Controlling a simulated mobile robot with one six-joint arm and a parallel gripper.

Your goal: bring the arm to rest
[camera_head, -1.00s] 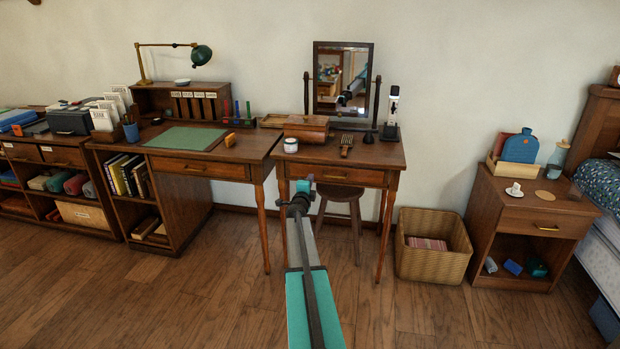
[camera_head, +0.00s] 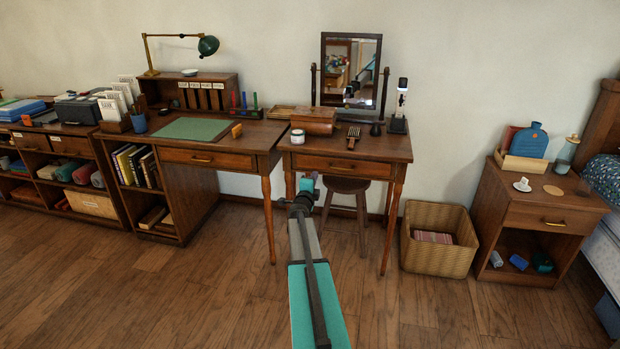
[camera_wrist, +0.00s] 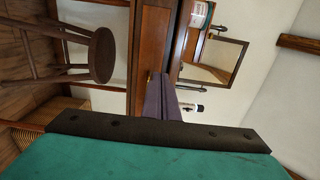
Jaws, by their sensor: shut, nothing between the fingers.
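My arm reaches forward from the bottom of the head view, over the floor and toward the dressing table (camera_head: 357,150). My gripper is at its far end, in front of the table's left part, and its fingers are hard to make out there. In the wrist view my gripper (camera_wrist: 163,97) shows its two fingers pressed together, shut and empty. Beyond the fingers in the wrist view are the table's drawer front (camera_wrist: 152,45) and the stool (camera_wrist: 98,52), both turned sideways. I cannot tell the exact gap between the fingertips and the table.
A mirror (camera_head: 347,72), a wooden box (camera_head: 313,121) and a white jar (camera_head: 297,137) stand on the dressing table. A writing desk (camera_head: 235,160) adjoins it at left. A wicker basket (camera_head: 438,258) and nightstand (camera_head: 550,225) stand right. The front floor is clear.

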